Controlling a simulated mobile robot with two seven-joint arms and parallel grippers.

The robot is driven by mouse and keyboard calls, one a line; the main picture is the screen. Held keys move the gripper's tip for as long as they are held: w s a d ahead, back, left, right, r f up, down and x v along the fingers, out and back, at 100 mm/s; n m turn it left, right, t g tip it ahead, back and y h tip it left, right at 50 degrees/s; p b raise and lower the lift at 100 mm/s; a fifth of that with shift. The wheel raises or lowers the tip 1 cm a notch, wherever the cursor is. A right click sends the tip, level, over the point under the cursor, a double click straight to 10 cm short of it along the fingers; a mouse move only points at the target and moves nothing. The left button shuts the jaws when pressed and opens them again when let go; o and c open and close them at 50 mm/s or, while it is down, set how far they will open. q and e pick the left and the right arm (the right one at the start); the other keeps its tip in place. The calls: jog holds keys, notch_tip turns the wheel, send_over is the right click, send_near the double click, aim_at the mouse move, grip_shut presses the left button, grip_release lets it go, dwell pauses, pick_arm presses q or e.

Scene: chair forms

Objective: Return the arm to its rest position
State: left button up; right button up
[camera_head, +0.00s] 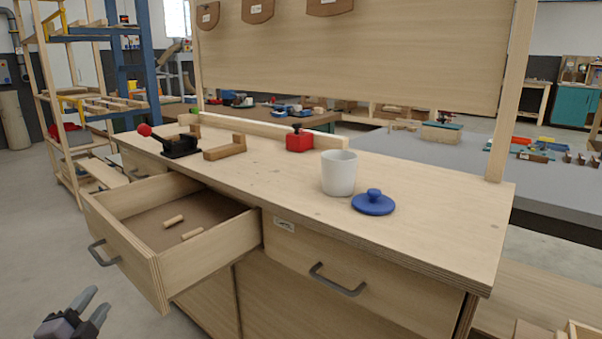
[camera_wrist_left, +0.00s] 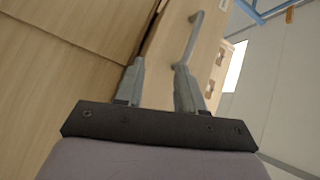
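My left gripper (camera_head: 95,303) is at the bottom left of the head view, in front of and below the pulled-out drawer (camera_head: 205,262), apart from it. Its two fingers are spread with nothing between them. The left wrist view shows the same open gripper (camera_wrist_left: 158,72), with a grey handle (camera_wrist_left: 192,40) on a wooden front beyond the fingertips. My right gripper is in neither view.
The open drawer juts from the workbench (camera_head: 430,220) and holds two wooden dowels (camera_head: 192,233). On the bench are a white cup (camera_head: 339,174), a blue lid (camera_head: 373,203), a red block (camera_head: 299,141) and a black clamp (camera_head: 181,146). Floor at left is free.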

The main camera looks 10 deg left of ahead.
pick_arm(q)
jog(key=s+d+n+g+h+p, duration=0.2)
jog(key=s+d+p, duration=0.3)
jog(key=d, duration=0.4)
jog(key=s+d+n+g+h+p, duration=0.2)
jog(key=s+d+n+p, duration=0.2)
jog(key=d+p, duration=0.4)
jog(key=s+d+n+g+h+p, duration=0.2)
jog(key=s+d+p, duration=0.4)
jog(key=d, duration=0.6)
jog(key=shift+s+r+n+g+h+p, duration=0.25)
jog(key=shift+s+n+g+h+p, duration=0.2)
jog(key=shift+h, duration=0.15)
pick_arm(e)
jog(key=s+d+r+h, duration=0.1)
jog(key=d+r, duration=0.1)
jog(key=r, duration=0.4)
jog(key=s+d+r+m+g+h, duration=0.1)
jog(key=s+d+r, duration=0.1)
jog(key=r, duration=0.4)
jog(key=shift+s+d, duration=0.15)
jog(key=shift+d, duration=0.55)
